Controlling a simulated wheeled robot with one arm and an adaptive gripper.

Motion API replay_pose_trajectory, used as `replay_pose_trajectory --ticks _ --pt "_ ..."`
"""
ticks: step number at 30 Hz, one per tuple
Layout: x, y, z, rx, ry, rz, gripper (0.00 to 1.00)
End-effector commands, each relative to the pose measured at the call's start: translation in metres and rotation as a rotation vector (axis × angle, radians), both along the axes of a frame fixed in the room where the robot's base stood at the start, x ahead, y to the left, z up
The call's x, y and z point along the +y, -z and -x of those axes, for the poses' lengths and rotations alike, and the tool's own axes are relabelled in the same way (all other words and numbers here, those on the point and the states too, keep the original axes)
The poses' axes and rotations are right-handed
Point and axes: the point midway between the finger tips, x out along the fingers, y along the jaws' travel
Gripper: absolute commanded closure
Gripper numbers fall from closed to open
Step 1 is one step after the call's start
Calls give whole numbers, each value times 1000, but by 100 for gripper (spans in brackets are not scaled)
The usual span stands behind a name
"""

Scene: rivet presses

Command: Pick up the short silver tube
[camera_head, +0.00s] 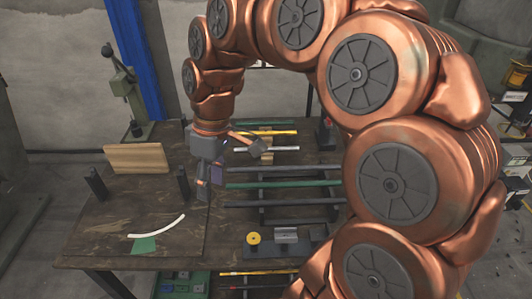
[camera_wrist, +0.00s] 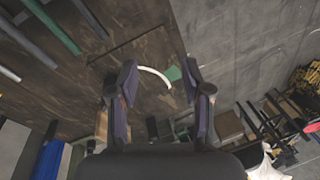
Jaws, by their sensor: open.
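A short silver tube (camera_head: 268,149) lies across the rack at the back of the table, just in front of a yellow tube (camera_head: 272,133). My gripper (camera_head: 203,183) hangs over the table to the left of the tubes, apart from the silver one. In the wrist view my gripper (camera_wrist: 159,70) is open with nothing between its fingers. Several tubes show at that view's upper left; I cannot tell whether the short silver one is among them.
A longer grey tube (camera_head: 285,168) and a green tube (camera_head: 283,184) lie nearer. A wooden block (camera_head: 137,158), a curved white strip (camera_head: 160,228) and a green piece (camera_head: 145,244) are on the left tabletop. A dark post (camera_head: 96,184) stands there. A yellow disc (camera_head: 253,238) is in front.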

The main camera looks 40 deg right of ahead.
Motion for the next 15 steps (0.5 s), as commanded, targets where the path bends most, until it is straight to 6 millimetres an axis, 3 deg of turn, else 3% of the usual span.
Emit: replay_pose_trajectory --ticks 1,8,15 --pt "-10 2 -19 -21 -26 -23 51" --pt "-68 4 -84 -127 -163 -104 51" --pt "-158 24 -131 -238 -249 -144 51"
